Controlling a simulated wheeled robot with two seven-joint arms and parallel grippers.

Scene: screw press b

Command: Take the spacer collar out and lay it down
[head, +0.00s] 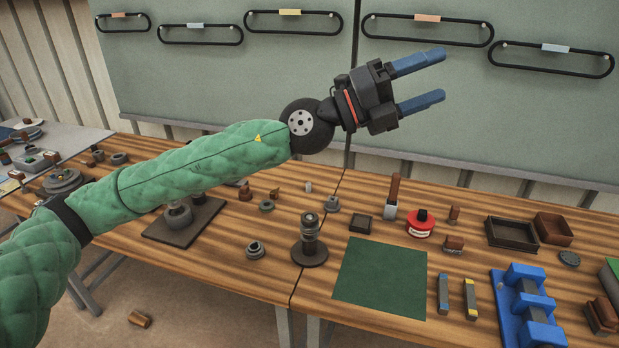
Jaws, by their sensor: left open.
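My left gripper (443,75) is open and empty, its two blue fingers apart and pointing right. It is high above the bench, in front of the grey-green board. A dark post with stacked rings (310,238) stands upright on a round base near the table's middle. A grey ringed part on a dark square plate (205,222) is partly hidden behind my left arm. A loose grey ring-like part (254,250) lies left of the post. I cannot tell which of these is the spacer collar. My right gripper is not in view.
A green mat (380,277) lies bare at the front. Dark trays (511,233) stand at the back right. A brown piece (140,319) lies on the floor.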

